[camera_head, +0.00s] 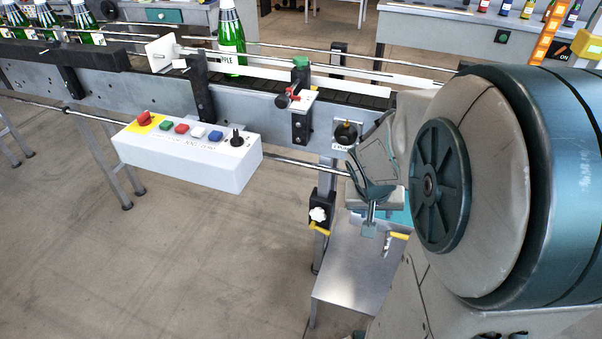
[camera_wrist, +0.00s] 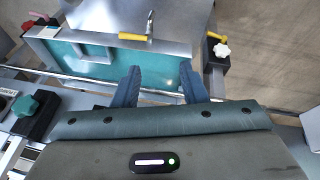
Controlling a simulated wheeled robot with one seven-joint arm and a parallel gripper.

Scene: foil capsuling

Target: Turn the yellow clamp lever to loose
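Two yellow levers show, and I cannot tell which one the task means. One yellow lever (camera_head: 320,229) is on a black clamp block with a white star knob (camera_head: 318,214) on the stand's leg; in the wrist view this lever (camera_wrist: 214,35) is at upper right, by the white knob (camera_wrist: 221,50). The other yellow lever (camera_head: 399,236) is joined to a metal fitting; it lies crosswise at top centre in the wrist view (camera_wrist: 132,36). My gripper (camera_wrist: 162,76) is open, its fingers apart and empty, short of both levers. In the head view my gripper (camera_head: 371,207) is partly hidden by its own body.
A teal-faced box (camera_wrist: 100,66) lies beyond my fingers. A conveyor (camera_head: 230,98) with a green bottle (camera_head: 231,40) runs across the back. A white button box (camera_head: 190,152) juts out at left. A metal shelf (camera_head: 350,270) is low beneath my gripper.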

